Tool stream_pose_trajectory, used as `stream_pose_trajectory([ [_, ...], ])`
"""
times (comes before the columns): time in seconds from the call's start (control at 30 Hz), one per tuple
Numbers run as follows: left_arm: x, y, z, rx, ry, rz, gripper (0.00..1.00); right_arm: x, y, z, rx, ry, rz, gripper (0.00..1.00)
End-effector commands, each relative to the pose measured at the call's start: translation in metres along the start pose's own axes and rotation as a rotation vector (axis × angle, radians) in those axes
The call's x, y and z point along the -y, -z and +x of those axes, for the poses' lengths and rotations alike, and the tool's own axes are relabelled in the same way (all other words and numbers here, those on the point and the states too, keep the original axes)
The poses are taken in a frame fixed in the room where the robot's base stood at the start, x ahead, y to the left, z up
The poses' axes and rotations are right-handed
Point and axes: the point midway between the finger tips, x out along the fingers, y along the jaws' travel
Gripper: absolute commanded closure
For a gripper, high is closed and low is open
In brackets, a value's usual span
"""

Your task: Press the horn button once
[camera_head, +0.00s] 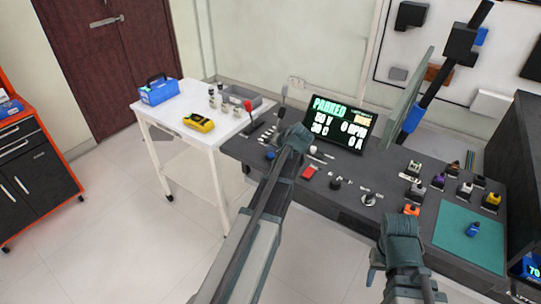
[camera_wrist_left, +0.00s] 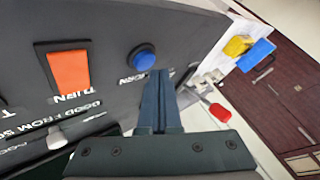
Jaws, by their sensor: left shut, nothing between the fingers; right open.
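The horn button is a round blue button (camera_wrist_left: 141,58) on the dark console, with a HORN label beside it in the left wrist view. It also shows in the head view (camera_head: 270,155), just left of my left gripper. My left gripper (camera_head: 296,137) is over the console's left part. In the left wrist view its fingers (camera_wrist_left: 160,76) are shut and empty, with their tips just beside the button over the label. I see no contact with the button; the height gap is hard to tell. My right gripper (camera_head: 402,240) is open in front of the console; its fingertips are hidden.
An orange TURN switch (camera_wrist_left: 70,72) is close to the button. A red-knobbed lever (camera_wrist_left: 219,112) stands on the other side. The display (camera_head: 340,122) stands behind my left gripper. A red switch (camera_head: 308,172) and several knobs lie right. A white table (camera_head: 180,133) stands left.

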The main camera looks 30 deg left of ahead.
Motion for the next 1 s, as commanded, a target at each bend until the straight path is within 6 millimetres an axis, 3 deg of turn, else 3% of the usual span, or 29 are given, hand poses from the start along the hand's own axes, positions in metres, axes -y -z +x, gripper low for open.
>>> stream_pose_trajectory([
  [1.0, -0.0062, -0.0061, 0.0084, 0.0, 0.0, 0.0, 1.0, 0.0011, 0.0007, 0.012, 0.0, 0.0, 0.0, 0.5],
])
